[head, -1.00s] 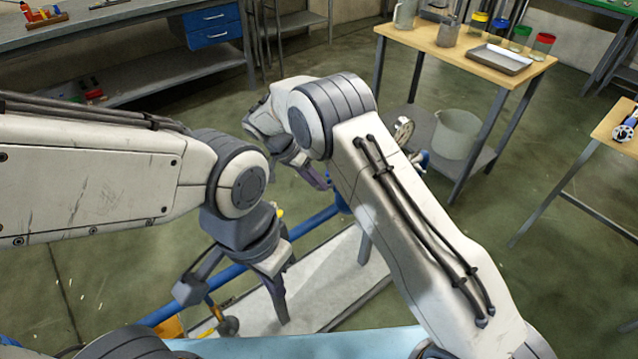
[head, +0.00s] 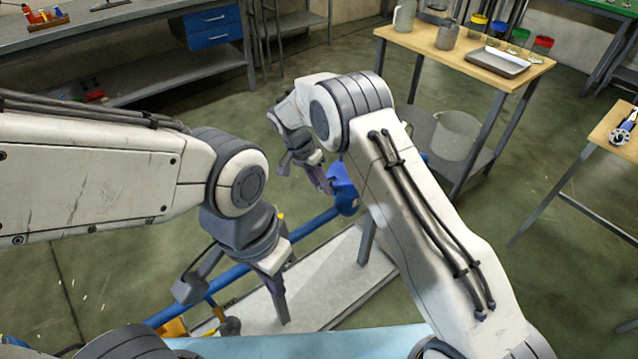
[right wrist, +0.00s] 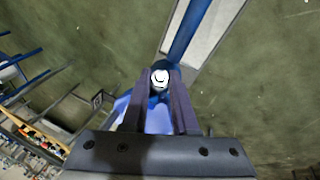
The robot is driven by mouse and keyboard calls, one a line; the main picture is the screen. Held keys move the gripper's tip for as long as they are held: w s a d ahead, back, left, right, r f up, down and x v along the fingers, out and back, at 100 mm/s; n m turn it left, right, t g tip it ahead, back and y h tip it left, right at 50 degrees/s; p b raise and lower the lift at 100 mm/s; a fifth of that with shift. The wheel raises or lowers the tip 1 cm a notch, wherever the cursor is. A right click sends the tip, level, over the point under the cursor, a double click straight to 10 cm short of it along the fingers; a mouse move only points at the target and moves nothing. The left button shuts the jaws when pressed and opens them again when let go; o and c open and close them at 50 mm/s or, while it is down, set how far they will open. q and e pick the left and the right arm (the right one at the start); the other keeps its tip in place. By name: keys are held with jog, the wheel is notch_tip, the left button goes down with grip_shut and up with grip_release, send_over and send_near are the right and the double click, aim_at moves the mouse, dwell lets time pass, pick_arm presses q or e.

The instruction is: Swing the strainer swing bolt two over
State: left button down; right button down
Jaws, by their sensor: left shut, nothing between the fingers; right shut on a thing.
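The blue strainer (head: 345,190) sits at the far end of a blue pipe (head: 310,226), partly covered by my right arm in the head view. My right gripper (head: 325,184) is at its left side. In the right wrist view, my right gripper (right wrist: 161,80) has its fingers on either side of a small part with a round pale end, apparently the swing bolt (right wrist: 160,77). Blue strainer body (right wrist: 150,118) shows behind the fingers. I cannot tell the bolt's exact tilt.
A pale base plate (head: 345,285) lies under the pipe. A wooden-topped table (head: 430,45) with a tray (head: 494,61) and jars stands behind, with a bucket (head: 457,135) on its lower shelf. Another table (head: 615,130) is at right. Open floor lies between.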

jog(key=shift+w+d+r+g+y+p, duration=0.15)
jog(key=shift+r+g+y+p, duration=0.1)
jog(key=shift+y, duration=0.2)
jog(key=shift+w+d+r+g+y+p, duration=0.1)
jog(key=shift+g+y+p, duration=0.15)
jog(key=shift+y, duration=0.2)
jog(key=c, duration=0.9)
grip_release()
jog(key=shift+c, duration=0.2)
jog(key=v, duration=1)
jog(key=shift+r, duration=0.2)
jog(key=shift+a, duration=0.1)
